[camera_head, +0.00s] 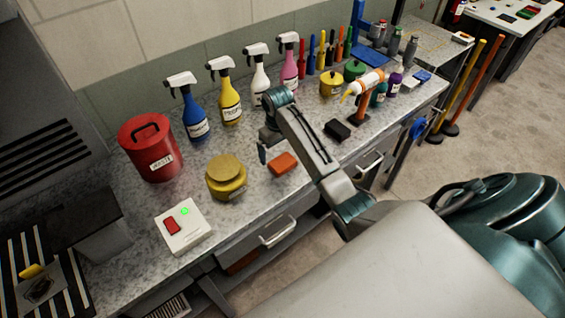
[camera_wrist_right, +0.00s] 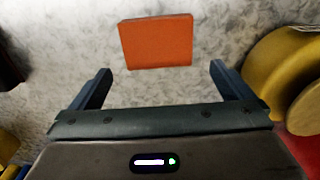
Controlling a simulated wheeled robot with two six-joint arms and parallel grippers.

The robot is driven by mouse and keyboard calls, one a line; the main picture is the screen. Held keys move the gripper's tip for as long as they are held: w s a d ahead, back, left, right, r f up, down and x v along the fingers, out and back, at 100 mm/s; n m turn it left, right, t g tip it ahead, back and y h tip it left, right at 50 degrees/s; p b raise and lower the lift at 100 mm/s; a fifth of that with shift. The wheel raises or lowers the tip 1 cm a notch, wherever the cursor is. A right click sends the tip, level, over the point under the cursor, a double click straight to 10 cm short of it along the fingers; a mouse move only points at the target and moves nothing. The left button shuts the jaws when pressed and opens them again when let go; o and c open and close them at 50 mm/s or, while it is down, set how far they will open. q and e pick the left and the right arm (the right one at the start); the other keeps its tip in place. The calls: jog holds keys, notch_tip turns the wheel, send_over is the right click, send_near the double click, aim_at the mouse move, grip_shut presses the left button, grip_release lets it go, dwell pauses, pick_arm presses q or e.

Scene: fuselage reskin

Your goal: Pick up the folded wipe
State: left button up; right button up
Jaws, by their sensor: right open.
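The folded wipe looks like a flat orange pad (camera_head: 283,163) lying on the grey speckled worktop, near its front edge. In the right wrist view, the orange pad (camera_wrist_right: 156,41) lies just beyond the fingertips, roughly centred between them. My right gripper (camera_head: 263,152) is over the worktop, just left of the pad in the head view, with part of it hidden by the wrist. In the right wrist view, my right gripper (camera_wrist_right: 160,76) has its fingers wide apart with nothing between them. My left gripper is not in view.
A yellow tin (camera_head: 226,180) stands left of the pad, and a black block (camera_head: 338,130) lies to its right. A red waste can (camera_head: 150,148), a white button box (camera_head: 183,226) and several spray bottles (camera_head: 231,100) stand around. Bare worktop surrounds the pad.

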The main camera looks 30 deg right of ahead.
aim_at(279, 158)
notch_tip(279, 158, down, 3)
jog(key=shift+s+f+p, duration=0.15)
jog(key=shift+p, duration=0.65)
jog(key=shift+f, duration=0.35)
jog(key=c, duration=1)
